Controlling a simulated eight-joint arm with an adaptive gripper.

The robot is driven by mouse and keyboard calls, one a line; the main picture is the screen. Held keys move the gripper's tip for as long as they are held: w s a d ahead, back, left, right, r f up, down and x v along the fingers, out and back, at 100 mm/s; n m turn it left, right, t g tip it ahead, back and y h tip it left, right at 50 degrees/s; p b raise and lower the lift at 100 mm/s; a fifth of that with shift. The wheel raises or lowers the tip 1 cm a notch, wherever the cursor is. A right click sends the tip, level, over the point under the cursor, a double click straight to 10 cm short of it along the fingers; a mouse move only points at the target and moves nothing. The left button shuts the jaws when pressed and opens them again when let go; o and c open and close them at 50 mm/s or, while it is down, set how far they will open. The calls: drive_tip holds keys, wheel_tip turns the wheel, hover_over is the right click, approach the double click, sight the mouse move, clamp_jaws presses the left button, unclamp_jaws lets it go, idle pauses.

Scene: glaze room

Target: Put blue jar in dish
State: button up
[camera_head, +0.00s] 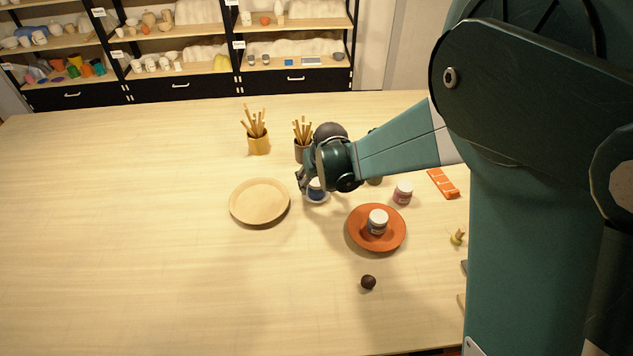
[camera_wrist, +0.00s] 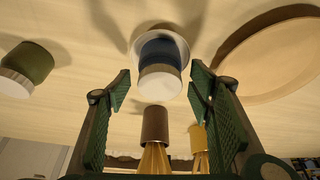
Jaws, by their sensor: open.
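The blue jar (camera_head: 317,191) has a white lid and stands on a small white saucer in the head view, partly hidden by my gripper (camera_head: 302,181). In the wrist view the blue jar (camera_wrist: 160,63) and the white saucer (camera_wrist: 182,40) show just beyond and between my open fingers (camera_wrist: 160,92), which do not visibly touch the jar. A terracotta dish (camera_head: 356,237) lies to the right and nearer the front, with a white-lidded jar (camera_head: 377,221) on it. A pale round wooden dish (camera_head: 259,203) lies left of the blue jar and looks empty.
A pink jar (camera_head: 403,193) and a green jar (camera_wrist: 30,63) stand right of the blue jar in the head view. Two pots of sticks, yellow (camera_head: 258,144) and brown (camera_head: 301,153), stand behind. A dark ball (camera_head: 368,282) lies in front. The table's left side is clear.

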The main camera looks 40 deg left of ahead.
drive_tip(key=shift+r, duration=0.55)
drive_tip(key=v, duration=1.1)
drive_tip(key=shift+d+r, duration=0.15)
drive_tip(key=shift+r, duration=0.05)
drive_tip(key=shift+s, duration=0.15)
drive_tip(key=w+d+r+m+t, duration=0.15)
drive_tip(key=d+r, duration=0.35)
drive_tip(key=d, duration=0.7)
drive_tip(key=w+d+r+m+h, duration=0.1)
drive_tip(key=w+d+r+m, duration=0.2)
drive_tip(key=d, duration=1)
drive_tip(key=w+d+r+m+t, duration=0.15)
drive_tip(key=d+r, duration=0.45)
drive_tip(key=d, duration=0.6)
drive_tip(key=s+d+m+h, duration=0.1)
drive_tip(key=s+d, duration=0.4)
drive_tip(key=d, duration=0.5)
drive_tip(key=s+d+m+t+h, duration=0.1)
drive_tip(key=s+d, duration=0.4)
drive_tip(key=d, duration=0.5)
drive_tip(key=s+d+m, duration=0.3)
drive_tip(key=s+d, duration=0.2)
drive_tip(key=d, duration=0.5)
drive_tip(key=shift+d+f+m+t+h, duration=0.3)
drive_tip(key=shift+d+f+t+h, duration=0.1)
drive_tip(key=shift+f, duration=0.05)
